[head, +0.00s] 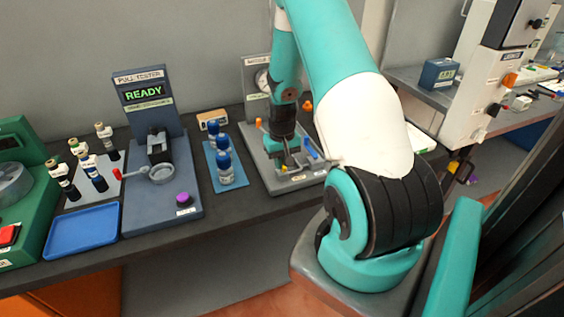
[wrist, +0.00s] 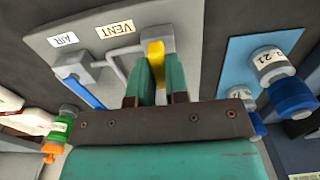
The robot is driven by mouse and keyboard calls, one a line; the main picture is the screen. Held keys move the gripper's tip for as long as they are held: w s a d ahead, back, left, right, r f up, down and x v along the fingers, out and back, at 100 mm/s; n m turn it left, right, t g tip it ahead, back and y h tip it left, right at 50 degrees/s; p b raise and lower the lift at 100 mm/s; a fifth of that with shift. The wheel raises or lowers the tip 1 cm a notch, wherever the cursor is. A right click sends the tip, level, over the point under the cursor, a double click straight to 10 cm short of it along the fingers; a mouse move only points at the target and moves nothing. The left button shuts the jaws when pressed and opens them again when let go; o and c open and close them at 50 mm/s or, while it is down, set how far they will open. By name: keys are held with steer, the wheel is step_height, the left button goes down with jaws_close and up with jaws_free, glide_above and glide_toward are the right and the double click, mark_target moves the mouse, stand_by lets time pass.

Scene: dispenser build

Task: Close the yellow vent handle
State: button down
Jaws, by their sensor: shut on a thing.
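The handle points roughly across the grey pipe (wrist: 124,51) that joins the two valves. In the head view my gripper (head: 291,155) reaches down over the grey panel station (head: 262,172), and I cannot make out the handle clearly there.
The blue air handle (wrist: 86,93) sits beside the vent valve, clear of my fingers. A blue mat (head: 232,187) with several blue-capped bottles lies left of the station. The pull tester (head: 133,208) and a blue tray (head: 80,231) stand further left.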

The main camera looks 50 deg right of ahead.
steer(key=c, duration=1.1)
jaws_free()
steer(key=shift+r, duration=0.1)
step_height(320, 180, up, 17)
steer(key=b, duration=0.2)
steer(key=shift+r+b, duration=0.15)
steer(key=shift+b, duration=0.2)
steer(key=a+r+n+t+y, duration=0.1)
steer(key=a+r+n, duration=0.2)
steer(key=a, duration=0.8)
steer(key=a+r+n+y, duration=0.1)
steer(key=a+r+n, duration=0.15)
steer(key=a, duration=0.75)
steer(key=s+a+n, duration=0.2)
steer(key=s+a, duration=0.3)
steer(key=s+a+r+n+y, duration=0.1)
steer(key=s+a+n, duration=0.2)
steer(key=s+a, duration=0.2)
steer(key=s+a+r+n+g+y, duration=0.1)
steer(key=s+a+n, duration=0.2)
steer(key=s+a, duration=0.2)
steer(key=shift+s+a+r, duration=0.1)
steer(key=shift+a+r, duration=0.05)
steer(key=shift+a, duration=0.45)
steer(key=shift+a+r, duration=0.1)
steer(key=shift+a, duration=0.5)
